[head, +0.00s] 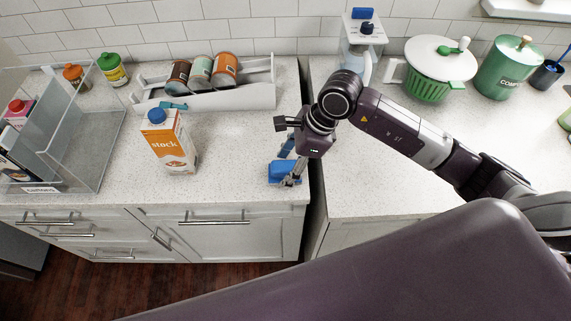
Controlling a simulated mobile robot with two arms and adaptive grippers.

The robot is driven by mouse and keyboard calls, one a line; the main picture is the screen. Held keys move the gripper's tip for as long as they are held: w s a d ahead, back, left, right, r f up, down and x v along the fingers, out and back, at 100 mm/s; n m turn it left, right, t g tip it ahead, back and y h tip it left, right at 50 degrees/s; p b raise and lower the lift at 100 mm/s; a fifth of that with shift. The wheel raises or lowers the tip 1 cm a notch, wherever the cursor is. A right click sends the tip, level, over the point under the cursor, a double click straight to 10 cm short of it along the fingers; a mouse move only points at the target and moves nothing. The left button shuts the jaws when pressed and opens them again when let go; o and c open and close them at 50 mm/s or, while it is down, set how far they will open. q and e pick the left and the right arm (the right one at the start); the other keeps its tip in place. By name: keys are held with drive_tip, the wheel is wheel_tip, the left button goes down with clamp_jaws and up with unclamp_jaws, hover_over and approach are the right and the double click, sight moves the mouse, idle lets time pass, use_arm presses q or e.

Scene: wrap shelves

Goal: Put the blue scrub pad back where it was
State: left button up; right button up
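A blue block that looks like the scrub pad (279,171) is at the front edge of the left counter, by the gap between the counters. My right gripper (290,180) points down at it, with its fingers at the pad's right side and partly over it. I cannot tell whether the fingers are closed on the pad, or whether the pad rests on the counter. Another small blue block (363,14) lies on top of a grey-white dispenser (361,35) at the back wall. My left gripper is not in view.
A stock carton (170,143) stands left of the gripper. Behind it is a grey rack (245,97) with several cans. A clear bin (85,150) is at far left. A green colander (428,88) and compost bin (507,68) stand at back right. The right counter's front is clear.

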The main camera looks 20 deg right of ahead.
drive_tip(key=shift+r, duration=0.15)
drive_tip(key=shift+d+r, duration=0.1)
drive_tip(key=shift+r, duration=0.1)
drive_tip(key=b+v, duration=0.3)
drive_tip(key=v, duration=0.8)
drive_tip(key=shift+r+b, duration=0.3)
drive_tip(key=shift+b, duration=0.05)
drive_tip(key=shift+s, duration=0.1)
